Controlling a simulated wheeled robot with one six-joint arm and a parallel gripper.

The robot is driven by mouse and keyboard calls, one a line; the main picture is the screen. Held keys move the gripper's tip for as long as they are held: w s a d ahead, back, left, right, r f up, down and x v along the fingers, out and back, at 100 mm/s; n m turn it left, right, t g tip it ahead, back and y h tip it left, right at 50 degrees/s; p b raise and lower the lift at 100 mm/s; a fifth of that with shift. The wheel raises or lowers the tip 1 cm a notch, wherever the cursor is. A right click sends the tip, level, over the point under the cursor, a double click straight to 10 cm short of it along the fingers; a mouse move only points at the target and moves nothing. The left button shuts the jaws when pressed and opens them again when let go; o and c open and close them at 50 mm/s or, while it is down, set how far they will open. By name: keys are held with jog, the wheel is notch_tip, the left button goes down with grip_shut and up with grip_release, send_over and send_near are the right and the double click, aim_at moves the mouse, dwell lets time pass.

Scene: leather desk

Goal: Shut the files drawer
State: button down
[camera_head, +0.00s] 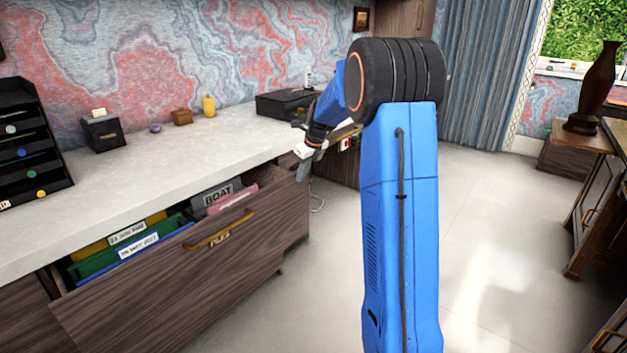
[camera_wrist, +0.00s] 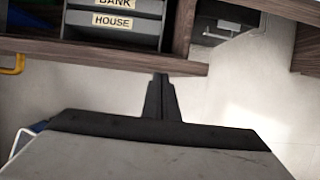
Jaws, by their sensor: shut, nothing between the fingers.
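The files drawer (camera_head: 170,290) is dark wood with a brass handle (camera_head: 218,238), and it stands pulled out below the pale desktop. My gripper (camera_head: 303,172) is shut and empty, near the drawer's far end. In the wrist view my fingertips (camera_wrist: 160,76) appear at the front's edge; I cannot tell whether they touch.
The desktop (camera_head: 160,170) carries a black tray rack (camera_head: 30,150), a black box (camera_head: 102,133), small jars and a dark case (camera_head: 285,103). Open pale floor (camera_head: 480,220) lies to the right. A wooden cabinet with a dark vase (camera_head: 594,90) stands at far right.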

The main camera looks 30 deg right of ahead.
jog(key=w+a, duration=0.4)
jog(key=w, duration=0.8)
jog(key=shift+w+a, duration=0.15)
jog(key=shift+a, duration=0.1)
